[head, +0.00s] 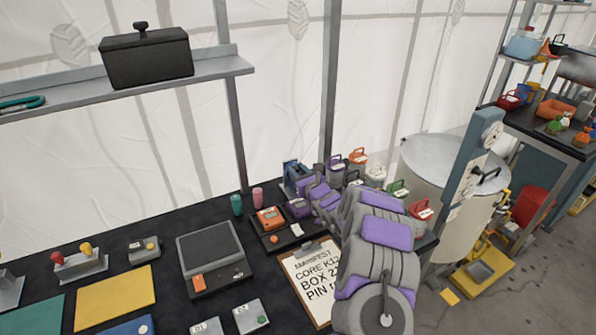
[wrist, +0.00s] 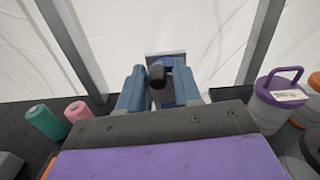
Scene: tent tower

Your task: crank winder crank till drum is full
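In the wrist view, my gripper (wrist: 157,88) reaches forward with two blue fingers. A black rounded knob (wrist: 157,73), apparently the winder crank's handle, stands upright between them. The fingers are apart, one on each side of the knob; I cannot tell whether both touch it. A blue-and-grey body (wrist: 168,57), likely part of the winder, shows just behind. In the head view, my gripper (head: 293,172) is at the bench's back edge, beyond my purple and grey arm. The winder and its drum are mostly hidden there, and I cannot see how full the drum is.
A teal cylinder (wrist: 45,121) and a pink cylinder (wrist: 78,111) stand left of my gripper. A purple-handled canister (wrist: 280,92) stands close on the right. A clipboard (head: 310,278) lies on the bench in front. A shelf with a black box (head: 147,58) hangs at upper left.

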